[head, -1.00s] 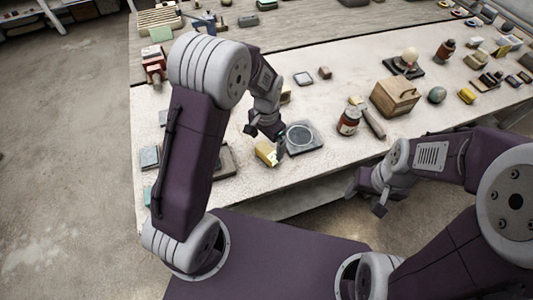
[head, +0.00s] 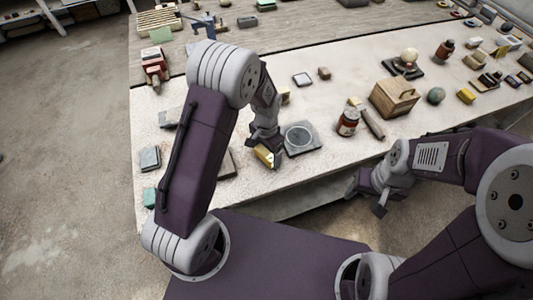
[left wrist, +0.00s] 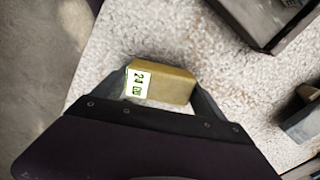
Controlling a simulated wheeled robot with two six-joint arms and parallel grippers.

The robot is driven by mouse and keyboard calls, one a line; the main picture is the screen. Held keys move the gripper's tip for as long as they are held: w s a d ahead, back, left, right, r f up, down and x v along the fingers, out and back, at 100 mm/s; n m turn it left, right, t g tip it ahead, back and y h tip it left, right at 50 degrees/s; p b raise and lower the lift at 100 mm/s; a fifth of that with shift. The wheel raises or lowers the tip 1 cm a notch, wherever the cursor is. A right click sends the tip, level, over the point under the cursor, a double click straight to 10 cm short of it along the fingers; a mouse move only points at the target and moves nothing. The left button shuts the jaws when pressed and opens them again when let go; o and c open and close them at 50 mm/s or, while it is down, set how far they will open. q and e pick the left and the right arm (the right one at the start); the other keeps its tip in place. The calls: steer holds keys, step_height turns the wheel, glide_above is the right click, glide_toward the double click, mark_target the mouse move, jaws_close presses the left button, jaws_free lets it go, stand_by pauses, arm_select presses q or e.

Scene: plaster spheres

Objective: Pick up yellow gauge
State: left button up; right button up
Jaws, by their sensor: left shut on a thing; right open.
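The yellow gauge (head: 265,157) is a small block at the near edge of the pale table in the head view. In the left wrist view the yellow gauge (left wrist: 172,84) shows a white label with dark digits on its left end. My left gripper (head: 266,150) is shut on it, with one finger at each end in the wrist view. I cannot tell whether the gauge is lifted clear of the table. My right gripper (head: 380,203) is open and empty, off the table's near edge.
A grey square plate with a round disc (head: 301,137) lies just right of the gauge. A brown jar (head: 347,122) and a wooden box (head: 394,98) stand farther right. A red vise (head: 153,66) and a grey block (head: 149,158) are at the left.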

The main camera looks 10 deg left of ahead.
arm_select(q)
steer(key=shift+r, duration=0.45)
steer(key=r, duration=0.2)
steer(key=w+r, duration=0.1)
steer(key=shift+d+r, duration=0.35)
steer(key=shift+r, duration=0.05)
steer(key=w+d+r, duration=0.6)
steer(key=w, duration=0.2)
steer(key=shift+d+r, duration=0.15)
steer(key=shift+d, duration=0.2)
